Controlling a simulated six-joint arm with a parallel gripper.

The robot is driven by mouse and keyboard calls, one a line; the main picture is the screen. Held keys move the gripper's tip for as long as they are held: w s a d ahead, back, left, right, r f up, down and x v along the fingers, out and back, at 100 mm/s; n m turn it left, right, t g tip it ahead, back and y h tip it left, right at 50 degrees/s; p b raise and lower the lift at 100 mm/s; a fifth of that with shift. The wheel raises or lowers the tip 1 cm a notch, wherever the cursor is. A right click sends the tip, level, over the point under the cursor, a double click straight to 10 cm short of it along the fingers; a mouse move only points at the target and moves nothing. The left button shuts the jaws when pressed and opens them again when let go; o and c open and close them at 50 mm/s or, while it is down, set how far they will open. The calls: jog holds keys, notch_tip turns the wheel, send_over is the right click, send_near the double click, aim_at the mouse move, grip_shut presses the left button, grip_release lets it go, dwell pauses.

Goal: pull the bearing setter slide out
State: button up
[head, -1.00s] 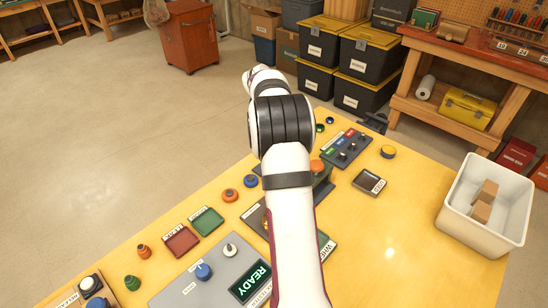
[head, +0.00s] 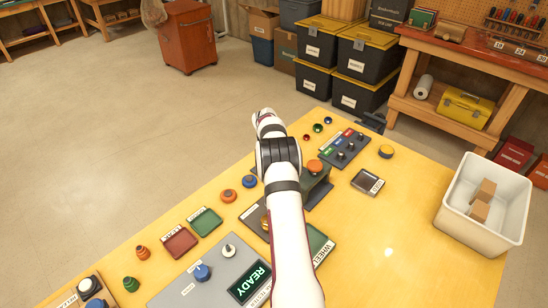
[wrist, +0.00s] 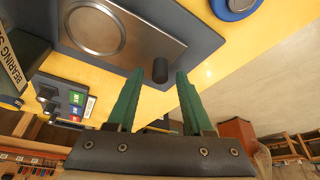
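In the wrist view the slide is a flat grey metal plate (wrist: 150,36) with a round recess, set in a dark blue-grey base (wrist: 196,22). A short black knob (wrist: 159,70) stands on the plate near its end. The green fingers of my gripper (wrist: 158,78) are open, with the knob between their tips in the picture and a gap on each side. I cannot tell whether the tips are level with it. A label reading "BEARING S..." (wrist: 12,65) is at the left. In the head view my arm hides the gripper and the slide; part of the setter with an orange button (head: 315,166) shows.
On the yellow table are a switch panel (head: 343,148), a small dark display box (head: 368,181), red and green trays (head: 205,222), a grey READY panel (head: 215,270) and several loose knobs. The right middle is clear.

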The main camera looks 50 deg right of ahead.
grip_shut()
dwell(1.2)
